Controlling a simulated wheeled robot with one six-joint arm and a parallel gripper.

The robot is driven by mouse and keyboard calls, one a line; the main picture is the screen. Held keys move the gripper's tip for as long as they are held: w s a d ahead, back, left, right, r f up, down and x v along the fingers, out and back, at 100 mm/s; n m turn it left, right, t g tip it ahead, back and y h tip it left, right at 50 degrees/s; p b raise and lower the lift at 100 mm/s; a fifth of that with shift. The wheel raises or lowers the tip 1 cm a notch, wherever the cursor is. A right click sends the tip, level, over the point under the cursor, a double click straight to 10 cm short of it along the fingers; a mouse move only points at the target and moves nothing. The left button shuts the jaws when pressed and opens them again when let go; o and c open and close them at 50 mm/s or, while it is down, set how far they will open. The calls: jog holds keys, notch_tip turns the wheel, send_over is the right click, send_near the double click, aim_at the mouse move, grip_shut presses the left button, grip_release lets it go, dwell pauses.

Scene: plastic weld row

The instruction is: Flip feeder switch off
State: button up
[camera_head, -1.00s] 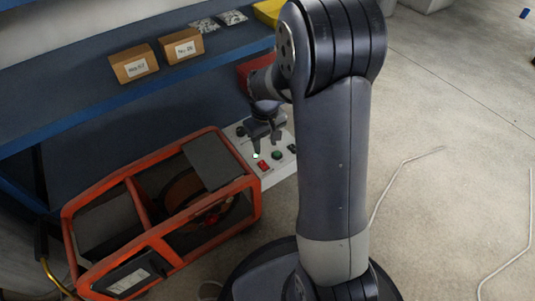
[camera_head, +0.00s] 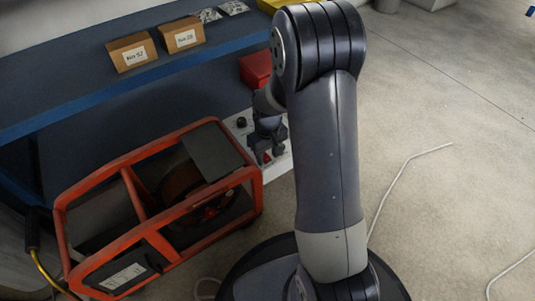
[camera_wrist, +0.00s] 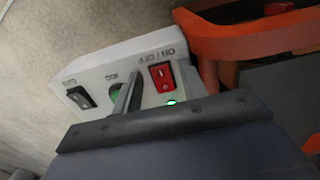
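A pale control box (camera_wrist: 100,63) fills the middle of the wrist view. It carries a red rocker switch (camera_wrist: 162,77) by lettering that seems to read ON / OFF, with a lit green lamp (camera_wrist: 171,102) beside it. A green button (camera_wrist: 116,92) is partly hidden behind one finger, and a black rocker switch (camera_wrist: 81,98) sits further left. My gripper (camera_wrist: 168,78) is open and empty, its fingers over the panel on either side of the red switch. I cannot tell whether it touches. In the head view my gripper (camera_head: 268,156) hides much of the panel (camera_head: 285,163).
An orange-framed machine (camera_head: 165,236) stands left of the panel. A blue shelf (camera_head: 95,90) behind holds two cardboard boxes (camera_head: 130,53) and (camera_head: 185,35); a red bin (camera_head: 256,68) is near my arm. A white cable (camera_head: 400,170) lies on open floor at right.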

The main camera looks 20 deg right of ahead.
grip_shut()
jog(key=shift+w+r+g+p, duration=0.1)
jog(key=shift+r+g+p, duration=0.2)
jog(key=shift+p, duration=0.5)
jog(key=shift+w+a+r+g+p, duration=0.15)
jog(key=shift+g+p, duration=0.35)
jog(key=shift+p, duration=0.65)
jog(key=shift+w+f+g+h+p, duration=0.2)
jog(key=shift+g+h+p, duration=0.35)
jog(key=shift+p, duration=0.4)
jog(key=shift+f, duration=0.1)
jog(key=shift+o, duration=0.3)
grip_release()
